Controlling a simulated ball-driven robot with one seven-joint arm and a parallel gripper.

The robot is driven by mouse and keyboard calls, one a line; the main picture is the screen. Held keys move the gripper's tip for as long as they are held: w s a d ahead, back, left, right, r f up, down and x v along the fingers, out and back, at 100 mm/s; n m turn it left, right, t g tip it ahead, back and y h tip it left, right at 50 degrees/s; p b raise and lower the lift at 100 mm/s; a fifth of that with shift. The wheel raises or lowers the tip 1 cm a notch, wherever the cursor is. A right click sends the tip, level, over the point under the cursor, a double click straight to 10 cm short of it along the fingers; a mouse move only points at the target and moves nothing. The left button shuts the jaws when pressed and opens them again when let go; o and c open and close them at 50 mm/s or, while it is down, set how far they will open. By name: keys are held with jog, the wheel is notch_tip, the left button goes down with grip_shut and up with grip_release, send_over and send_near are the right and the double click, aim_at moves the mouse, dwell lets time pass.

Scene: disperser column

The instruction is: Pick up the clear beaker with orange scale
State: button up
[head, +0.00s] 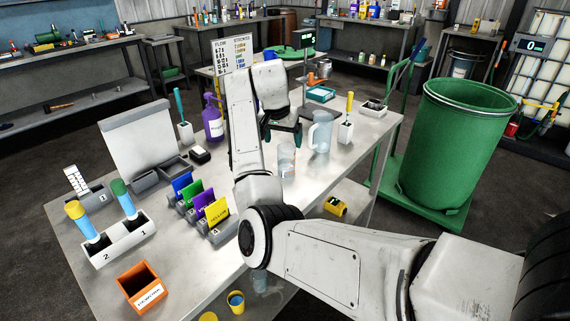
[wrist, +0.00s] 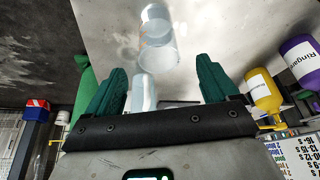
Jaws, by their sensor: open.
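A clear beaker (head: 286,162) stands upright on the metal table, left of a pale blue translucent pitcher (head: 321,132). My gripper (head: 283,130) is open and empty, just above and behind the beaker in the head view, partly hidden by my arm. In the wrist view its green fingers (wrist: 161,85) are spread apart. The beaker (wrist: 157,55) shows there beyond the fingertips, apart from them, its rim towards the gripper. A pale translucent vessel (wrist: 143,92), probably the pitcher, shows between the fingers.
A purple bottle (head: 212,122) and a yellow-handled brush in a white holder (head: 346,131) stand on the table. Coloured card holders (head: 203,207) and an orange box (head: 139,286) are nearer. A green drum (head: 456,140) stands right of the table. Bare tabletop lies around the beaker.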

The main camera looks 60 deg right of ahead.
aim_at(287, 155)
jog(key=x, duration=1)
jog(key=shift+r, duration=0.1)
jog(key=c, duration=1.1)
jog(key=shift+c, duration=0.2)
jog(key=shift+r, duration=0.2)
